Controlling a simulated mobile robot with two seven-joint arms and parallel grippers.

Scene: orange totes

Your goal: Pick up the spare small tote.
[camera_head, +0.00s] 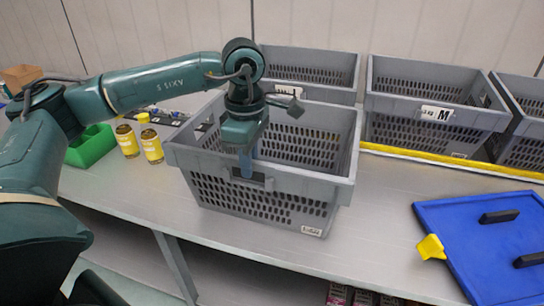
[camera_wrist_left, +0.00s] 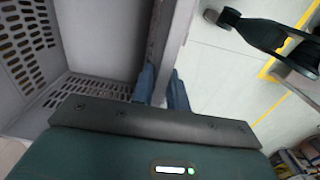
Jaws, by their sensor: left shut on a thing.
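The small tote is a grey, slotted plastic crate (camera_head: 330,178) in the middle of the head view, near the front of the table, with a small white label low on its front. It looks empty. My left gripper (camera_head: 246,165) reaches down over it and is shut on its front wall at the rim. In the left wrist view the fingers (camera_wrist_left: 162,88) sit on either side of the tote's wall (camera_wrist_left: 178,40). The tote looks level; I cannot tell whether its base touches the table. My right gripper is not in view.
More grey totes stand behind, one (camera_head: 415,95) marked M, behind a yellow strip (camera_head: 450,160). Two yellow-labelled jars (camera_head: 151,146) and a green bin (camera_head: 92,148) are at left. A blue board (camera_head: 470,235) with black handles lies right. Bare table (camera_head: 385,215) lies between.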

